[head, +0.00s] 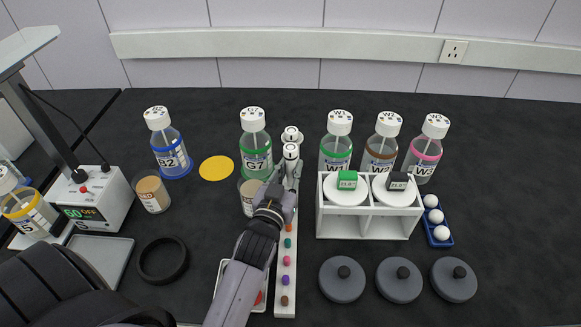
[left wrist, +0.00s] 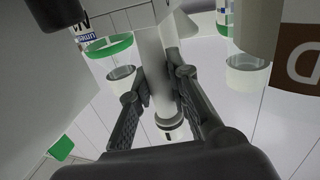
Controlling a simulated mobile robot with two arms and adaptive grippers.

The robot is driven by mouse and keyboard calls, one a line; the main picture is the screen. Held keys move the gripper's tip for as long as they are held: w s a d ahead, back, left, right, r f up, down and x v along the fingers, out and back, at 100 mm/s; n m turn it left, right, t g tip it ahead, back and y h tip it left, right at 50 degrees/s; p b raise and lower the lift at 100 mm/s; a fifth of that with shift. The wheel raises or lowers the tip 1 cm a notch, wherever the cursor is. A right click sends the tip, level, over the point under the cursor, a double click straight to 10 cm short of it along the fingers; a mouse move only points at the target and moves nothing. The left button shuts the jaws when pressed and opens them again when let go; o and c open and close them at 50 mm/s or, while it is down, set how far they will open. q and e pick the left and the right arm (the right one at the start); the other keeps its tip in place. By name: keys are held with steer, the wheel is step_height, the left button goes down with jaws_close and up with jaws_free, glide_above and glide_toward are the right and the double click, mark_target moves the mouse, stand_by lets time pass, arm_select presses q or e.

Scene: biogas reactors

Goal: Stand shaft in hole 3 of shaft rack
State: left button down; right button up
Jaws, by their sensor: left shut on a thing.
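The shaft rack (head: 284,303) is a long narrow white strip with a row of coloured dots, running away from me in the middle of the table. My left gripper (head: 286,192) is over its far part, with the arm coming from the front. It is shut on a pale upright shaft (head: 291,151), whose light top shows above the fingers. In the left wrist view, the fingers (left wrist: 158,90) flank the pale shaft (left wrist: 150,55). A second similar light top (head: 291,133) shows just behind. The shaft's lower end and the holes there are hidden by my gripper.
A green-marked bottle (head: 255,145) and a beige-filled jar (head: 247,205) stand close left of the gripper. A white two-bay stand (head: 367,226) is to the right, with bottles behind it. Several grey lids (head: 342,280) lie in front. A black ring (head: 163,261) lies at left.

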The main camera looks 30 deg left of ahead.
mark_target(291, 147)
arm_select(q)
steer(key=shift+f, duration=0.25)
steer(key=c, duration=1.4)
jaws_free()
steer(key=shift+c, duration=0.2)
step_height(291, 147, up, 10)
steer(key=shift+r, duration=0.1)
step_height(291, 147, up, 6)
steer(key=p, duration=0.6)
steer(key=shift+p, duration=0.4)
